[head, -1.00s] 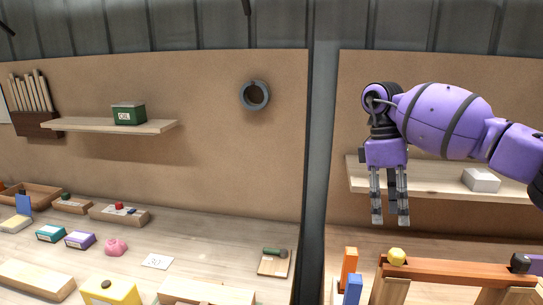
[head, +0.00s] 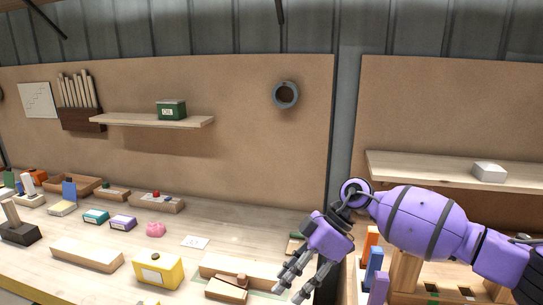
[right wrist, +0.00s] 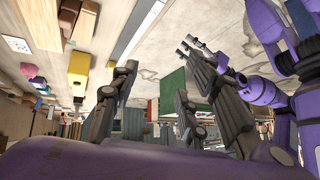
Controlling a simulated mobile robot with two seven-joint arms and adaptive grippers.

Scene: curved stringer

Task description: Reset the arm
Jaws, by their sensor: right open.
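My right arm is purple with dark bands and comes in from the right in the head view. Its right gripper (head: 293,290) hangs low over the front of the bench, fingers spread, pointing down and left. It is open and I see nothing between the fingers. Its dark fingers also show in the right wrist view (right wrist: 152,90). Another purple arm, apparently my left one, is at the right of that view. Its left gripper (right wrist: 188,45) has slim grey fingers, and their opening is unclear. The left gripper is not in the head view.
The wooden bench (head: 60,240) holds a yellow box (head: 157,270), a pink piggy bank (head: 155,229) and wooden blocks (head: 88,254). Upright orange and blue blocks (head: 373,262) stand close right of the gripper.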

